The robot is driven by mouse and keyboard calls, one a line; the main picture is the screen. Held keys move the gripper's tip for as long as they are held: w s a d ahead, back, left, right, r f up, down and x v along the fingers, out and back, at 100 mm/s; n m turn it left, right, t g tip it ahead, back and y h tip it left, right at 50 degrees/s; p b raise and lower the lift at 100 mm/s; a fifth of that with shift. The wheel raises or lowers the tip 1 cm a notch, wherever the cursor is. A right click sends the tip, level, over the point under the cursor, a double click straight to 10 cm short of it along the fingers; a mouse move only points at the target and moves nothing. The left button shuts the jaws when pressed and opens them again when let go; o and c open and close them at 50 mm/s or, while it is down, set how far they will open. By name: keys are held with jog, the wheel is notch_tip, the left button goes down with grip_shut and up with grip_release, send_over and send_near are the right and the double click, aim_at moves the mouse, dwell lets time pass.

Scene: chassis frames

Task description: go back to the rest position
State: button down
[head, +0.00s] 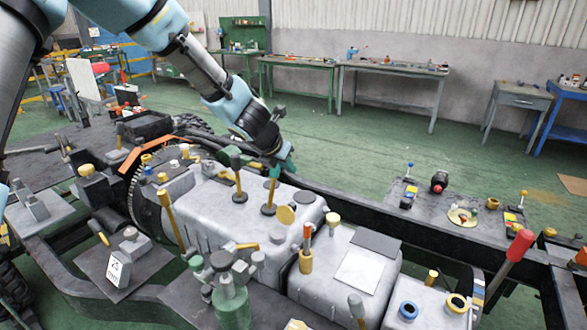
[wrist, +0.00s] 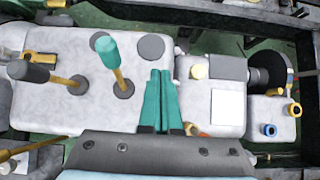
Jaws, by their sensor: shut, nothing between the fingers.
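My gripper (head: 287,163) is above the light grey engine housing (head: 205,200) in the head view, at the end of my arm reaching in from the upper left. In the wrist view its two teal fingers (wrist: 160,100) are together, with nothing between them. A lever with a teal handle (wrist: 108,52) and yellow stem stands just left of the fingers in the wrist view, apart from them in that picture. In the head view my fingers partly overlap its top, and its yellow stem (head: 270,193) shows below.
A lever with a dark handle (head: 235,158) stands left of the teal one. A red-handled lever (head: 520,246) rises at the right. A green bottle (head: 231,300) stands in front. Workbenches (head: 395,68) line the back wall, with open green floor (head: 350,130) before them.

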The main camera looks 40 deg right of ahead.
jog(key=shift+r, duration=0.25)
jog(key=shift+w+a, duration=0.15)
jog(key=w+a+m+y+b, duration=0.1)
jog(key=w+a+m, duration=0.25)
jog(key=a, duration=0.45)
jog(key=w+a+m+t+y+b, duration=0.1)
jog(key=w+a+m, duration=0.25)
jog(key=a, duration=0.45)
jog(key=w+a+m+y+b, duration=0.1)
jog(key=w+a+m, duration=0.25)
jog(key=a, duration=0.45)
jog(key=s+a+m+y, duration=0.1)
jog(key=a+m, duration=0.3)
jog(key=a, duration=0.6)
jog(key=s+a+f+m+g+y+b, duration=0.1)
jog(key=s+a+m+y, duration=0.1)
jog(key=a, duration=0.8)
jog(key=s+a+f+m+y+b, duration=0.1)
jog(key=s+a+m, duration=0.4)
jog(key=a, duration=0.5)
jog(key=shift+s+m, duration=0.25)
jog(key=shift+m, duration=0.1)
